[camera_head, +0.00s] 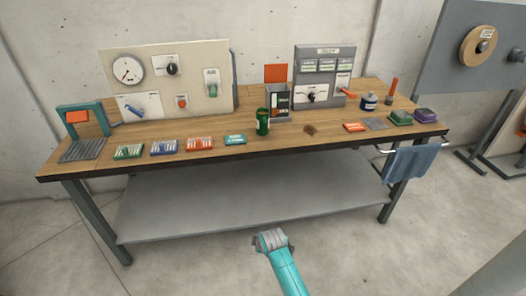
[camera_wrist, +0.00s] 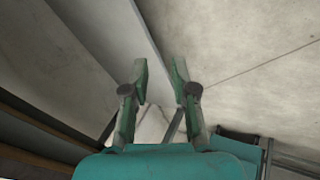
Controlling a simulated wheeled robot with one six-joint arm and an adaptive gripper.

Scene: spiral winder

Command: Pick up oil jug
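A green jug-like container (camera_head: 262,122), which looks like the oil jug, stands upright near the front edge of the wooden workbench (camera_head: 330,135), right of the teal tray. A small dark bottle (camera_head: 368,102) stands farther right on the bench. My arm reaches up from the bottom of the head view and ends in front of the bench, below the tabletop and well apart from the jug. In the wrist view my gripper (camera_wrist: 160,70) has its two fingers apart with nothing between them. The jug is not seen in the wrist view.
A grey box (camera_head: 278,102) stands just behind the jug, with a grey control panel (camera_head: 325,75) behind right. Several small trays line the front left. A gauge board (camera_head: 190,100) stands behind them. A lower shelf (camera_head: 240,205) spans the bench. A blue cloth (camera_head: 412,165) hangs at right.

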